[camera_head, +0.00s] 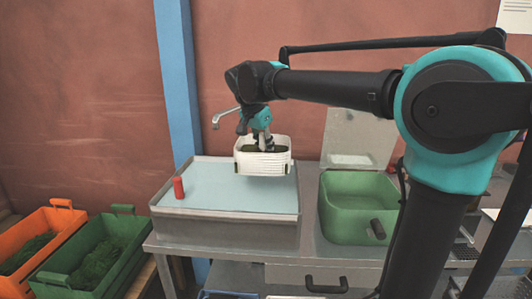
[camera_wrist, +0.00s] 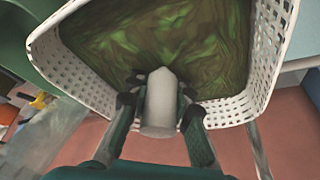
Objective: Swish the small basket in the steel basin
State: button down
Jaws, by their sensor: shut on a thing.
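The small basket (camera_head: 263,164) is white, with green matter inside. It hangs roughly level over the right part of the steel basin (camera_head: 225,233), which holds a flat pale-blue surface like water. The basket appears to be above that surface, though the exact gap is hard to judge. My gripper (camera_head: 262,143) comes down into the basket from above. In the wrist view, its fingers close around a pale upright post, and the basket's perforated white wall (camera_wrist: 263,60) curves around the green contents (camera_wrist: 165,45). The gripper hides part of the basket's middle.
A red cylinder-like object (camera_head: 178,188) stands at the basin's left side. A green tub (camera_head: 347,222) is on the table right of the basin. A tap (camera_head: 224,117) is behind the basin. Orange (camera_head: 60,216) and green (camera_head: 105,265) crates with green contents stand at lower left.

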jog(key=shift+f, duration=8.35)
jog(key=shift+s, duration=2.8)
jog(key=shift+w+d, duration=0.1)
jog(key=shift+w, duration=5.4)
jog(key=shift+s+r, duration=0.9)
jog(key=shift+r, duration=1.45)
jog(key=shift+s+r, duration=0.95)
jog(key=shift+r, duration=1.35)
jog(key=shift+s+r, duration=0.9)
jog(key=shift+r, duration=1.45)
